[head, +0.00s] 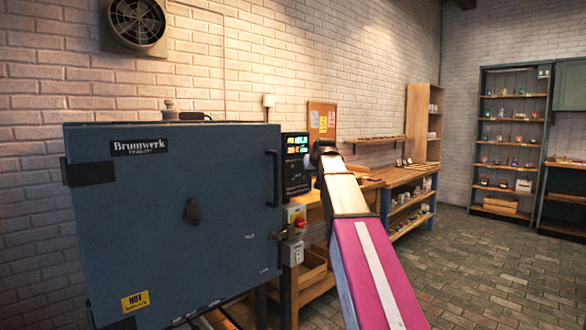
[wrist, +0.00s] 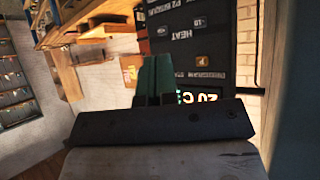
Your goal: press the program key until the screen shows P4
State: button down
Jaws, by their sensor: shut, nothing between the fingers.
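The kiln's dark control panel (head: 296,178) is on the right side of the blue kiln front in the head view. Its lit screen (head: 296,144) has green and orange characters too small to read there. In the wrist view the panel (wrist: 222,45) appears upside down, with HEAT and a program label legible. The screen (wrist: 205,97) reads about 20 C there, partly hidden by my gripper's body; no program number is legible. My gripper (wrist: 148,75) is shut and empty, its green fingers beside the panel's key area. I cannot tell whether they touch it.
The blue kiln door (head: 180,225) with its long handle (head: 273,178) fills the left. A red and yellow switch (head: 297,217) sits below the panel. A wooden bench (head: 400,178) and shelves (head: 510,140) stand further right. The brick floor (head: 475,275) is clear.

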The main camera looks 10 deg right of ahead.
jog(key=shift+w+a, duration=0.8)
jog(key=shift+w, duration=0.3)
jog(key=shift+w+a, duration=0.8)
jog(key=shift+w, duration=0.25)
jog(key=shift+w+a, duration=0.8)
jog(key=shift+w, duration=0.3)
jog(key=shift+w+a, duration=0.2)
jog(key=shift+w, duration=0.1)
jog(key=shift+w+a, duration=0.25)
jog(key=shift+w, duration=0.05)
dwell(0.3)
jog(key=shift+s+d, duration=0.1)
dwell(0.3)
jog(key=shift+s+d, duration=0.35)
jog(key=shift+s, duration=0.2)
jog(key=s+d, duration=0.1)
jog(key=s, duration=0.1)
jog(key=s+d, duration=0.2)
dwell(0.6)
